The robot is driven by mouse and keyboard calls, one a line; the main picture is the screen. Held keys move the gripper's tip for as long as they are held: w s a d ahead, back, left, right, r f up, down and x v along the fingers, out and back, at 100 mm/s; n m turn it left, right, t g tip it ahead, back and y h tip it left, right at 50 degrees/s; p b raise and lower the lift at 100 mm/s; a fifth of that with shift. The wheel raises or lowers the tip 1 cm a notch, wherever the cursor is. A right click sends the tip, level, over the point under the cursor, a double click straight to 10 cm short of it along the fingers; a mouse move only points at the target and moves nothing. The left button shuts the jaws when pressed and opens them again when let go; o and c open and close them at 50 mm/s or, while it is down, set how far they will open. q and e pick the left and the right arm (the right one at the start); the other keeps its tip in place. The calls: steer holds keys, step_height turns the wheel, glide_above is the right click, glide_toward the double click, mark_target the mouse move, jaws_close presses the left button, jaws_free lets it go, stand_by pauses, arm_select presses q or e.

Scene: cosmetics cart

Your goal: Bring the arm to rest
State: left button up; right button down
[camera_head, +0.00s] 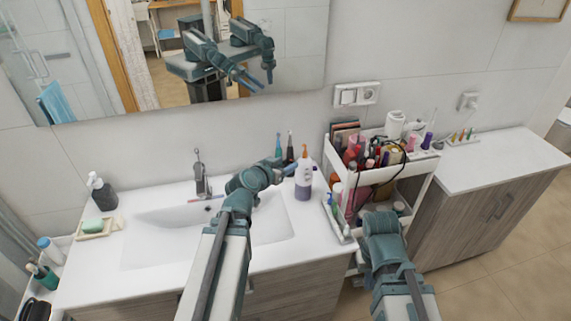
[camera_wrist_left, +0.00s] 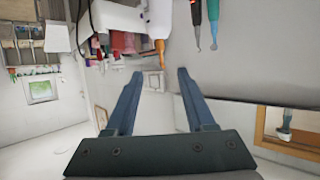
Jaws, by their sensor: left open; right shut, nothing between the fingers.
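My left arm reaches up over the white sink, and its teal gripper (camera_head: 287,170) is near the purple-and-white pump bottle (camera_head: 304,180). In the left wrist view the two blue fingers (camera_wrist_left: 160,72) are spread apart with nothing between them. An orange nozzle shows beyond them, and I cannot tell whether the gripper touches the bottle. My right arm (camera_head: 383,238) is bent low in front of the cart. Its fingers are mostly hidden behind the arm, and the mirror shows a small, narrow pair of fingers.
A white cosmetics cart (camera_head: 413,175) full of bottles stands right of the sink. The sink counter (camera_head: 150,262) holds a soap dish (camera_head: 95,228) and a dark dispenser (camera_head: 101,192) at the left. The right-hand cabinet top (camera_head: 500,157) is mostly clear. A mirror (camera_head: 300,50) hangs behind.

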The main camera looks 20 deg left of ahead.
stand_by(0.4)
arm_select(q)
steer(key=s+d+f+m+g+h+b, duration=0.1)
steer(key=s+d+f+g, duration=0.25)
steer(key=d+f, duration=0.35)
steer(key=s+d+f+m+g+h+b, duration=0.1)
steer(key=s+d+f+m+g, duration=0.2)
steer(key=d, duration=0.5)
steer(key=s+d+f+n+g+y+b, duration=0.1)
steer(key=s+d+f+g+y, duration=0.1)
steer(key=s, duration=0.5)
steer(key=s+d+f+n+g+y+b, duration=0.1)
steer(key=s+d+f+g+y, duration=0.1)
steer(key=s+f+g, duration=0.3)
steer(key=shift+s+f+y, duration=0.35)
steer(key=shift+s+y, duration=0.45)
steer(key=shift+s, duration=0.85)
